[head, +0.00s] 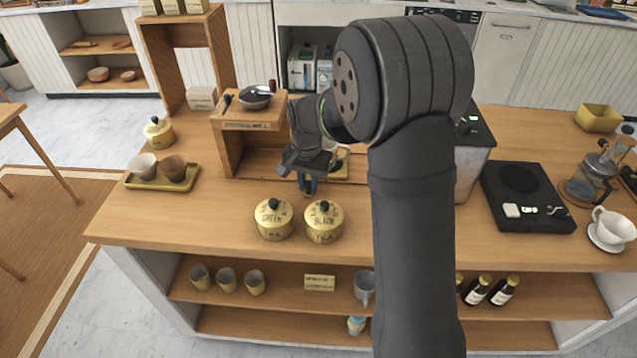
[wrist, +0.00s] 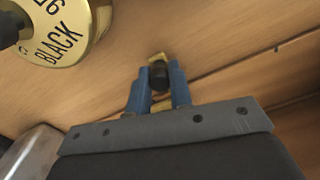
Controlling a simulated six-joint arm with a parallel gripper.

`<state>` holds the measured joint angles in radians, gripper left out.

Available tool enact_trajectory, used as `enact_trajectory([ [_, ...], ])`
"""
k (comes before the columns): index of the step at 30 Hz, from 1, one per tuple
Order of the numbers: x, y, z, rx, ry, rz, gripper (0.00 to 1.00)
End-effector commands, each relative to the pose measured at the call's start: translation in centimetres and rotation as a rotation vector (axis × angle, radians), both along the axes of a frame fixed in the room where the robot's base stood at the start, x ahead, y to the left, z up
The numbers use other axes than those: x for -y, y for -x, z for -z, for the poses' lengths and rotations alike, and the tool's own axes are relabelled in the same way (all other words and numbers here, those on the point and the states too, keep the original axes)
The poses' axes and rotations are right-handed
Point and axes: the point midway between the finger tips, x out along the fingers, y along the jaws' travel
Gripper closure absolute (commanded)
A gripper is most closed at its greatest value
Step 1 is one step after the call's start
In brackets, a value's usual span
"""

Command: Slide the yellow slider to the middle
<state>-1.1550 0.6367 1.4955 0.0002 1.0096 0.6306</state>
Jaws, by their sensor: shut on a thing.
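In the wrist view, the two blue fingers of my gripper (wrist: 158,87) are closed around a black knob on a small yellow piece, which looks like the yellow slider (wrist: 157,57). Yellow shows just beyond and just below the knob; the rest is hidden by the fingers. In the head view, my gripper (head: 308,187) points down at the wooden counter, in front of the wooden stand and behind the two tea canisters. The slider cannot be made out there, and I cannot tell where it sits along its travel.
A green tea canister (head: 274,219) and a black tea canister (head: 324,222) stand close in front of my gripper. The wooden stand (head: 229,150) is behind it. A yellow tray (head: 160,187) with two cups lies left. The counter front left is clear.

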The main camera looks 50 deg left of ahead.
Motion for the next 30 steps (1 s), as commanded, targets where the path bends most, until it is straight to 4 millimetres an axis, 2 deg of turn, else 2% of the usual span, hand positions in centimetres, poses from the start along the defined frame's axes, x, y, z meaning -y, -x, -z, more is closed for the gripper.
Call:
enact_trajectory([
  [10,-0.1,0.1,0.0,0.001,-0.001,0.001,1.0],
  [11,-0.1,0.1,0.0,0.001,-0.001,0.001,0.79],
  [14,-0.1,0.1,0.0,0.001,-0.001,0.001,0.59],
  [24,-0.1,0.0,-0.3,0.001,-0.001,0.0,0.59],
  [26,-0.1,0.0,-0.8,0.001,-0.002,0.0,0.59],
  [30,-0.2,0.0,-3.1,0.003,-0.005,0.0,0.59],
])
